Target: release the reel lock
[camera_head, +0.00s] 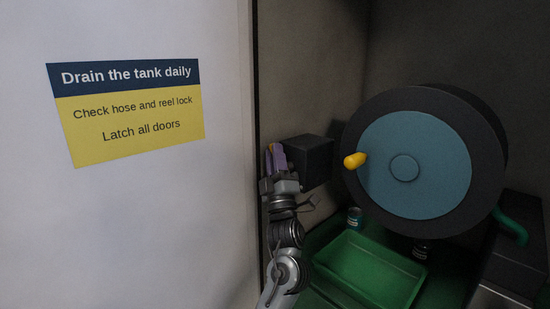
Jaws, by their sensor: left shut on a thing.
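The hose reel (432,150) has a dark rim and a blue-grey face, with a yellow knob (355,160) at the face's left edge. A dark box (309,160) stands just left of the reel. My left gripper (275,160) reaches up from below to the box's left side. It is shut on a small purple piece there, which I take to be the reel lock (281,156). A yellow-orange bit shows beside it. The fingers hide much of the piece, so its position cannot be told. My right gripper is not in view.
A white panel with a sign (127,112) fills the left side. A green tray (370,272) lies below the reel, with a small can (355,217) behind it. A green hose (511,228) hangs at the right beside a dark block.

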